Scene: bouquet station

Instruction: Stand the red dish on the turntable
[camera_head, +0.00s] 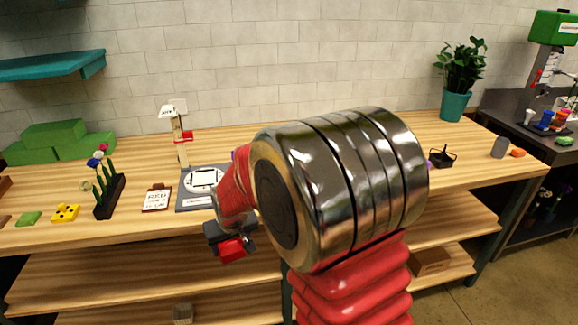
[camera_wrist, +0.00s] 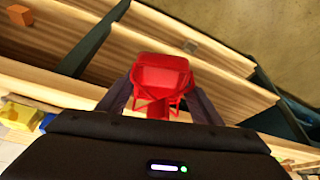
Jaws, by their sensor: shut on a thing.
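The red dish (camera_wrist: 162,75) is between the two dark fingers of my gripper (camera_wrist: 160,108) in the wrist view, and the gripper is shut on it. In the head view the red dish (camera_head: 233,249) shows below my gripper (camera_head: 232,238), in front of the table's front edge. The turntable (camera_head: 203,181), a white disc on a grey base, sits on the table behind and a little left of my gripper. My arm hides part of the table to its right.
A card on a brown clipboard (camera_head: 157,199) lies left of the turntable. A black flower holder (camera_head: 109,196) stands further left, near a yellow block (camera_head: 66,213). A wooden post with a red part (camera_head: 182,138) stands behind the turntable. A potted plant (camera_head: 454,104) stands at right.

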